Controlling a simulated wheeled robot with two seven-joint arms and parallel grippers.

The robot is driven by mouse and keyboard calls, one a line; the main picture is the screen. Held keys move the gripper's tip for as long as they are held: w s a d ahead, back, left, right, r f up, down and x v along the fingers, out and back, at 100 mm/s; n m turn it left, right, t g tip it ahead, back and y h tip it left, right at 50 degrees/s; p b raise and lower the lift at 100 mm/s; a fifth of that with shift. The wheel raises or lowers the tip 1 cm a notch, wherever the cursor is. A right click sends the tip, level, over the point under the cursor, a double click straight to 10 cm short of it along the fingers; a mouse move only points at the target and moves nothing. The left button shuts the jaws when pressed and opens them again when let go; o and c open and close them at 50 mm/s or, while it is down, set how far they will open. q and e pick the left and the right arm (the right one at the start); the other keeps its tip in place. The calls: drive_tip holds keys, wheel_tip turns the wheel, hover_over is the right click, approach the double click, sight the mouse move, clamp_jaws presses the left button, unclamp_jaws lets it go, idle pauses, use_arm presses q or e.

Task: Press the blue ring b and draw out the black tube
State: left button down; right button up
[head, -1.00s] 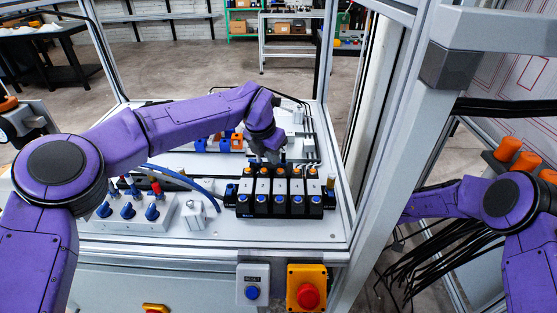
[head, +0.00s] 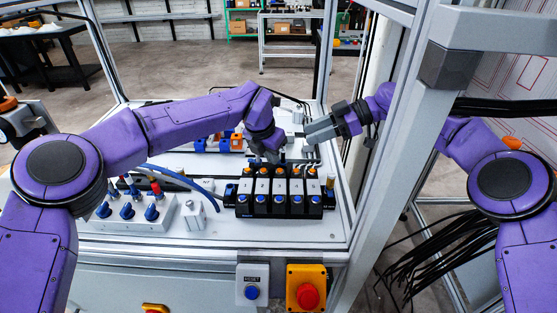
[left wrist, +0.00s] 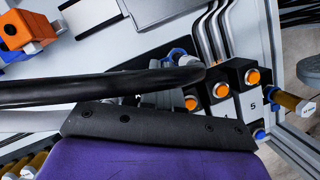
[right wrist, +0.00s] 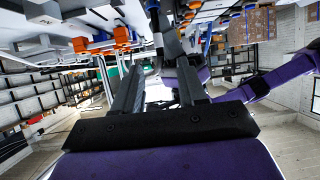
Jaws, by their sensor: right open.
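The valve block (head: 280,200) is a row of black modules with white faces and blue buttons. My left gripper (head: 272,158) points down at its back edge, above the fittings there. In the left wrist view a thick black tube (left wrist: 100,88) crosses close in front of the camera and hides much of the fingers. A blue ring-like fitting (left wrist: 178,53) shows just behind the tube's end; I cannot read a label on it. Whether the left fingers are closed is hidden. My right gripper (head: 309,130) is open and empty, just right of the left one; its spread fingers fill the right wrist view (right wrist: 160,85).
Orange-topped fittings (left wrist: 252,77) and bent grey tubes (left wrist: 212,35) crowd the left gripper. The metal frame post (head: 390,130) stands close to my right arm. A switch box (head: 130,212) and a blue tube (head: 185,180) lie left of the block.

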drive_tip(key=x, duration=0.7)
drive_tip(key=shift+a+f, duration=0.15)
drive_tip(key=shift+a, duration=0.05)
idle(0.6)
clamp_jaws()
